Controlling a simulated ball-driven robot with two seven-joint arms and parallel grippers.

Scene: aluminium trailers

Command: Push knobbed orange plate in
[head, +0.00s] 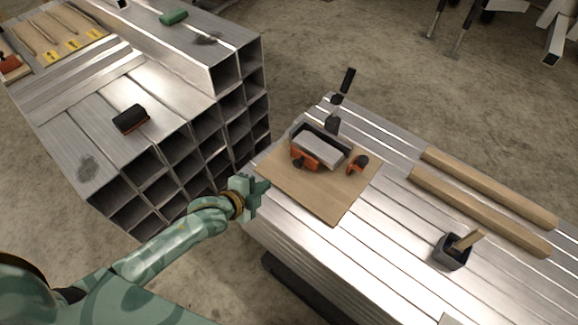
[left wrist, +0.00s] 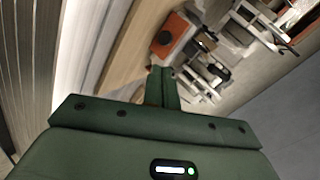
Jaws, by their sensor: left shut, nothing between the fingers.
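The knobbed orange plate (head: 309,155) is at the front of a grey-and-black clamp-like device on a wooden board (head: 318,197). A dark knob sticks out from its face. A second, smaller orange piece with a black knob (head: 357,166) is at the device's right. An orange block with a dark round knob (left wrist: 175,35) also shows in the left wrist view, beyond the fingertips; I cannot tell which piece it is. My left gripper (head: 264,188) is shut and empty at the board's left corner, apart from the orange plate. It also shows in the left wrist view (left wrist: 162,73). My right gripper is not in view.
The board lies on a stack of aluminium profiles (head: 385,225). Two wooden bars (head: 480,210) and a dark cup (head: 453,252) are to the right. A stack of square tubes (head: 190,150) stands at left, with a black block (head: 130,119) on top. The board's front is clear.

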